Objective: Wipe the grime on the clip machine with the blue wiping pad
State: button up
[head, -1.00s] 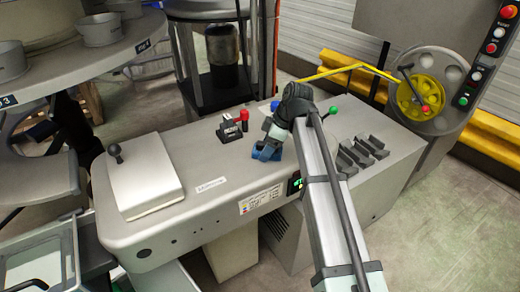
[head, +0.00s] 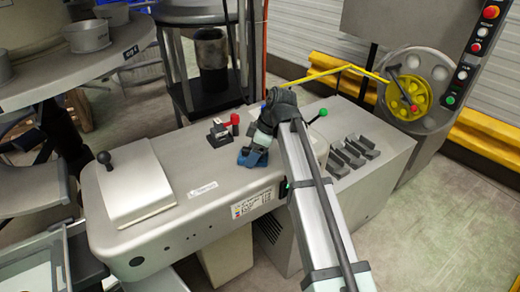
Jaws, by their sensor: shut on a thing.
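The clip machine (head: 215,207) is a long grey metal bench in the middle of the head view. My gripper (head: 256,148) is over its top, right of centre, pointing down. It is shut on the blue wiping pad (head: 253,157), which is at or just above the machine's top surface; I cannot tell whether it touches. My arm hides the part of the top behind and to the right of the gripper. No grime can be made out on the visible top at this size.
A black block with a red knob (head: 222,132) stands on the top just left of my gripper. A raised plate with a black ball lever (head: 104,158) is at the left. Dark slotted holders (head: 352,152) are at the right. A yellow handwheel (head: 410,97) stands beyond.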

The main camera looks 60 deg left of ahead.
aim_at(238, 161)
jog(key=shift+s, duration=2.4)
jog(key=shift+s+r, duration=0.15)
jog(key=shift+s, duration=0.05)
jog(key=shift+w+r, duration=0.1)
jog(key=shift+r, duration=3.9)
